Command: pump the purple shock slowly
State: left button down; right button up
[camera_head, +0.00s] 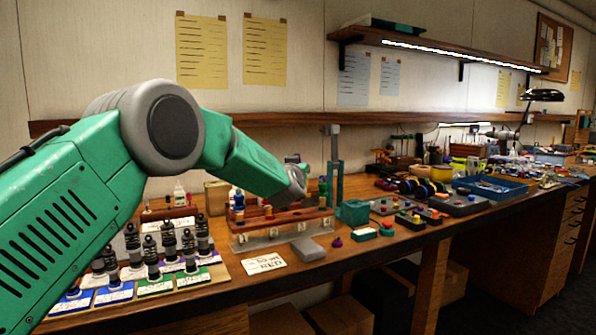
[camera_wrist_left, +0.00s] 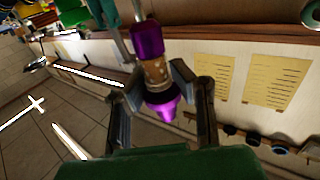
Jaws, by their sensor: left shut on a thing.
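In the left wrist view, the purple shock (camera_wrist_left: 147,41) has a purple upper part, a tan middle and a purple lower end. My left gripper (camera_wrist_left: 157,82) has its two fingers on either side of the shock's middle and is shut on it. In the head view, my left arm reaches over the bench, and its grey wrist (camera_head: 292,186) is above a wooden rack (camera_head: 280,222). The fingers and the held shock are mostly hidden there. My right gripper is not in view.
Black shocks (camera_head: 153,255) stand on coloured cards at the front left. A handwritten card (camera_head: 264,264), a grey block (camera_head: 308,249) and a small purple piece (camera_head: 337,242) lie before the rack. A teal upright stand (camera_head: 335,180) is just right of my wrist. Button boxes (camera_head: 408,220) lie farther right.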

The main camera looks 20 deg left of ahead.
pick_arm(q)
jog(key=shift+f, duration=0.1)
jog(key=shift+f+b, duration=0.7)
jog(key=shift+f, duration=0.6)
jog(key=shift+f+b, duration=1.3)
jog(key=shift+f, duration=1.85)
jog(key=shift+f, duration=0.35)
